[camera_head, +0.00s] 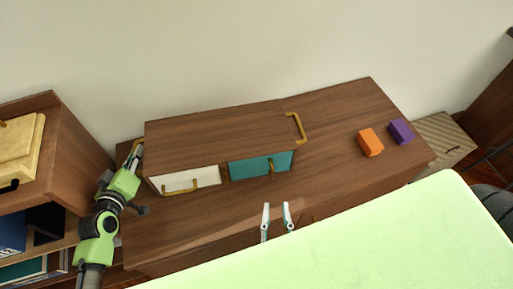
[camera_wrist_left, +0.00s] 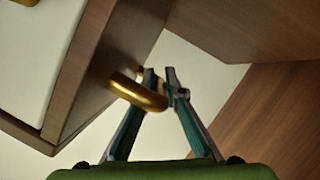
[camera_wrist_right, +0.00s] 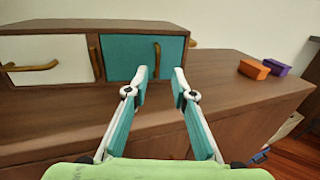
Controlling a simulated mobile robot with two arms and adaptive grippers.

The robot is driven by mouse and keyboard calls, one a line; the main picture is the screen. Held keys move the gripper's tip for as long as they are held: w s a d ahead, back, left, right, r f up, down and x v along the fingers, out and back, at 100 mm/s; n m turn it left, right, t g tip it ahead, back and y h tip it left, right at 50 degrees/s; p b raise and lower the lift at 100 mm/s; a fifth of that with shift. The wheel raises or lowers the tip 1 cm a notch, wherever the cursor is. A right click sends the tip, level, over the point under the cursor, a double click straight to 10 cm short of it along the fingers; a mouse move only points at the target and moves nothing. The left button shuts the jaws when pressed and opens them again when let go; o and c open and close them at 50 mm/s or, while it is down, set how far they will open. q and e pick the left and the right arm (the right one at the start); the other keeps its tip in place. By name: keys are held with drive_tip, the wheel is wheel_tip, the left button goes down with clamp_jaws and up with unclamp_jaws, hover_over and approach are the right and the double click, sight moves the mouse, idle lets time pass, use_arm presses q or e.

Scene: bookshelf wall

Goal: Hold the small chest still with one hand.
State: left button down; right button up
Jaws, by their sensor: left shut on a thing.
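The small wooden chest (camera_head: 215,125) stands on a brown cabinet top, with a white drawer (camera_head: 190,181) and a teal front (camera_head: 258,164), each with a gold handle. Both fronts look shut in the right wrist view (camera_wrist_right: 45,58). My left gripper (camera_head: 137,152) is at the chest's left side, shut on the gold side handle (camera_wrist_left: 140,92), as the left wrist view shows. My right gripper (camera_head: 277,206) is open and empty, in front of the teal front and apart from it; its fingers are spread in the right wrist view (camera_wrist_right: 160,74).
An orange block (camera_head: 370,142) and a purple block (camera_head: 401,131) lie on the cabinet top (camera_head: 335,165) to the right. A shelf unit (camera_head: 75,155) stands close at the left. The cabinet top between chest and blocks is clear.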

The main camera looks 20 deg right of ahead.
sight(273, 171)
drive_tip(key=x, duration=1.1)
drive_tip(key=shift+a, duration=0.1)
clamp_jaws()
idle(0.3)
